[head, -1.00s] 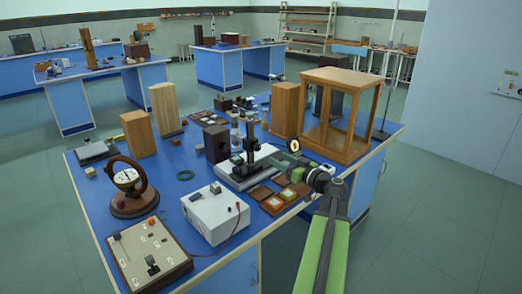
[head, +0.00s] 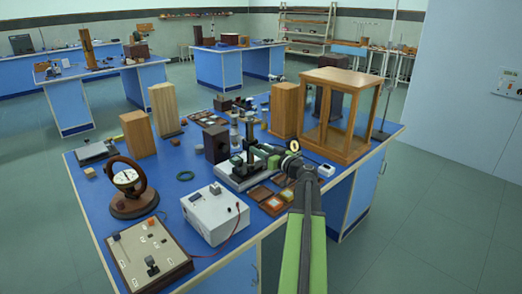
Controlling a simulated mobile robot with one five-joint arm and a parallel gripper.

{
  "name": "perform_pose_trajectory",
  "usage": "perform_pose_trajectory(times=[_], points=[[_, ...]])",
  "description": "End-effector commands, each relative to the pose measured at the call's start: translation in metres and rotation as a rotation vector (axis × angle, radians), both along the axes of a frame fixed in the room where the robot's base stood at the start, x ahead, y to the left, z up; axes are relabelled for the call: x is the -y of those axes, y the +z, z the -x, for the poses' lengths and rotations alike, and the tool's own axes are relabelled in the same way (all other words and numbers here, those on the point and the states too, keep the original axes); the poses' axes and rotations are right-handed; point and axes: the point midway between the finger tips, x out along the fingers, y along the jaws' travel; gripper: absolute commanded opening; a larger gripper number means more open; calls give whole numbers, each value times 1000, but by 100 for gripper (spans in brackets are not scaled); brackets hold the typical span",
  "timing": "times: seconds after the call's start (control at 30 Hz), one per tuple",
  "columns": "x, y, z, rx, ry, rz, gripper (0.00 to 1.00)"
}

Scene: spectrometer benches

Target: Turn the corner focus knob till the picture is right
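A black upright instrument (head: 249,135) stands on a pale grey base (head: 229,178) near the middle of the blue bench. A small green part shows at its left side. The corner focus knob is too small to make out, or is hidden by my gripper. My gripper (head: 263,153) is at the right side of the black instrument, pointing left. Its fingers are too small and dark to tell open from shut, and I cannot tell whether they touch the instrument. I cannot make out any picture or screen.
A wood-framed case (head: 338,152) stands close on the right, behind my arm. Brown trays (head: 273,205) lie in front of the instrument. A white box (head: 214,213) with a red wire is at front left. A dark box (head: 216,143) stands left of the instrument. Right floor is clear.

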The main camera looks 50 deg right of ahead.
Motion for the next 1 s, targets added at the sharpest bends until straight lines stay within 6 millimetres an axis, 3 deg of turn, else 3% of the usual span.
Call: perform_pose_trajectory(times=[0.03,0.27,0.37,0.67,1.0], points=[[0,0,0,0,0,0,29],[0,0,0,0,0,0,0],[8,0,-1,0,0,0,0],[-2,0,-1,3,4,-52,0],[-2,0,-1,21,3,-297,0]])
